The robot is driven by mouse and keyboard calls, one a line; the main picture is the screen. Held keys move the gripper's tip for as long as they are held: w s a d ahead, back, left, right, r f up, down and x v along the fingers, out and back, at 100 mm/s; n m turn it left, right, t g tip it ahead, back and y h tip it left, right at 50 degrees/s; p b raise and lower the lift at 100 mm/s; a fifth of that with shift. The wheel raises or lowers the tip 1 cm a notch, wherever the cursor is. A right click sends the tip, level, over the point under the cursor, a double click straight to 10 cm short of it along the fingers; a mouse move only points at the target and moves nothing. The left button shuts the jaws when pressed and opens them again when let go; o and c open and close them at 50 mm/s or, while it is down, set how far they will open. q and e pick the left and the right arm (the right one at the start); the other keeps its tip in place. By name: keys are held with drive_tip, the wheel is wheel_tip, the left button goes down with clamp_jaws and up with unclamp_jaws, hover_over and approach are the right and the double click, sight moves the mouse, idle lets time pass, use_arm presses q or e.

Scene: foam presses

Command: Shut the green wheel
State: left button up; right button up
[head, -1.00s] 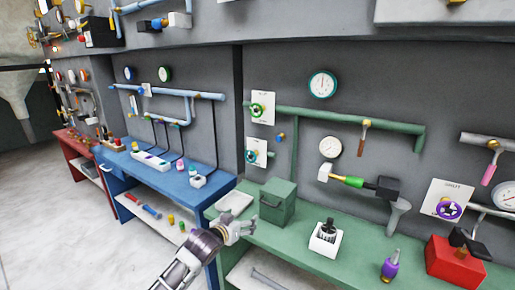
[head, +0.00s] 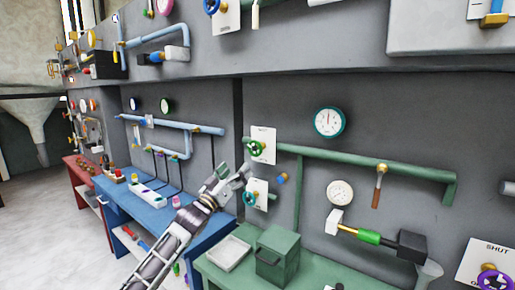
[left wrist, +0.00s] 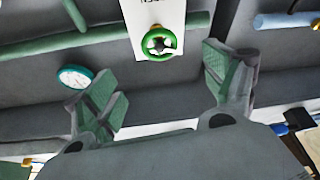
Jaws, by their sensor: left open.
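The green wheel (head: 255,148) sits on the wall at the left end of a green pipe, in front of a white plate (head: 265,135) marked SHUT. My left gripper (head: 230,178) is open and empty, below and left of the wheel in the head view, apart from it. In the left wrist view the green wheel (left wrist: 159,42) shows upside down with its plate, beyond the gap between the open fingers (left wrist: 163,88). My right gripper is not in view.
A teal wheel (head: 250,198) with its own plate is just below, close to my left gripper. A green box (head: 277,255) and a white tray (head: 229,253) stand on the green bench. A round gauge (head: 329,122) hangs above the green pipe (head: 345,160).

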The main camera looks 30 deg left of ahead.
use_arm(q)
drive_tip(key=p, duration=0.1)
approach(254, 148)
drive_tip(key=shift+x, duration=1.5)
drive_tip(key=shift+p+x, duration=0.7)
drive_tip(key=shift+x, duration=1.3)
drive_tip(key=shift+p+x, duration=0.35)
drive_tip(key=shift+x, duration=1.05)
drive_tip(key=shift+w+a+r, duration=0.1)
drive_tip(key=shift+w+r, duration=0.05)
drive_tip(key=shift+w, duration=0.2)
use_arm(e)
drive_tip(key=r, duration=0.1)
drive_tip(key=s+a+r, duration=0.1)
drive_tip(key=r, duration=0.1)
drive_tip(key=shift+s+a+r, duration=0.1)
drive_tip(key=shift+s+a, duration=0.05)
use_arm(q)
drive_tip(key=shift+c, duration=0.2)
drive_tip(key=c, duration=1)
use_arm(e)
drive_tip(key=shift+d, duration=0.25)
